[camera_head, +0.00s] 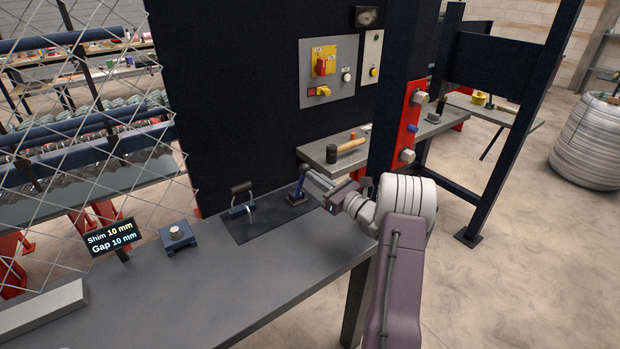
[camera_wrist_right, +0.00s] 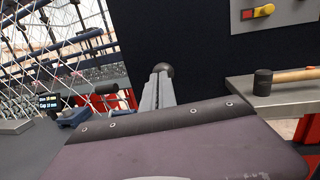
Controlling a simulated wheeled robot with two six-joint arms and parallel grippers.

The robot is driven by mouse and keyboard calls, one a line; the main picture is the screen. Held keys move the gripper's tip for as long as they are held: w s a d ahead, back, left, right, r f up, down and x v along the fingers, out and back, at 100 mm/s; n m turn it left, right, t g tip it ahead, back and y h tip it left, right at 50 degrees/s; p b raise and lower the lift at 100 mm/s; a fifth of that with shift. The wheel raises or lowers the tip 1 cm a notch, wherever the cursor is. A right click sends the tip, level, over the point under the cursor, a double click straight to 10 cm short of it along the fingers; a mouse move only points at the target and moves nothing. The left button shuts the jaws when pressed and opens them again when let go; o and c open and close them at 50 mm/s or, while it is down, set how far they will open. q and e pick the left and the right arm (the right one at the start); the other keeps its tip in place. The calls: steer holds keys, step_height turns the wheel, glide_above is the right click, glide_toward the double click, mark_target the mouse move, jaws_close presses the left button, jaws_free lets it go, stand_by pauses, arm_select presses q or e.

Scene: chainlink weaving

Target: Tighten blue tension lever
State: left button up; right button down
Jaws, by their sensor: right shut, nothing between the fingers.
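The blue tension lever (camera_head: 298,190) stands on a dark plate on the grey bench in the head view, leaning slightly right toward its top. My right gripper (camera_head: 308,174) is shut and empty, with its fingertips at the lever's upper end; I cannot tell whether they touch. In the right wrist view the shut fingers (camera_wrist_right: 157,92) point forward, and a dark round knob (camera_wrist_right: 167,68) shows just beyond their tips. Most of the lever is hidden there. My left gripper is in neither view.
A black-handled lever (camera_head: 241,192) stands left of the blue one. A blue block (camera_head: 176,236), a sign reading Shim 10 mm, Gap 10 mm (camera_head: 110,237), and chainlink mesh (camera_head: 80,110) are farther left. A mallet (camera_head: 345,151) lies on the side table behind.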

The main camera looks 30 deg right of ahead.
steer(key=w+r+g+p, duration=0.1)
steer(key=w+p, duration=0.1)
steer(key=p, duration=0.1)
steer(key=w+r+g+p, duration=0.1)
steer(key=p, duration=0.2)
steer(key=w+r+g+h+p, duration=0.1)
steer(key=w+r+g+p, duration=0.1)
steer(key=p, duration=0.1)
steer(key=shift+w+d+m+p, duration=0.1)
steer(key=shift+w+m+p, duration=0.2)
steer(key=shift+w+p, duration=0.05)
steer(key=w+g+p, duration=0.1)
steer(key=w+p, duration=0.2)
steer(key=w+g+p, duration=0.1)
steer(key=w+p, duration=0.1)
steer(key=shift+a+f+g, duration=0.3)
steer(key=shift+f, duration=0.05)
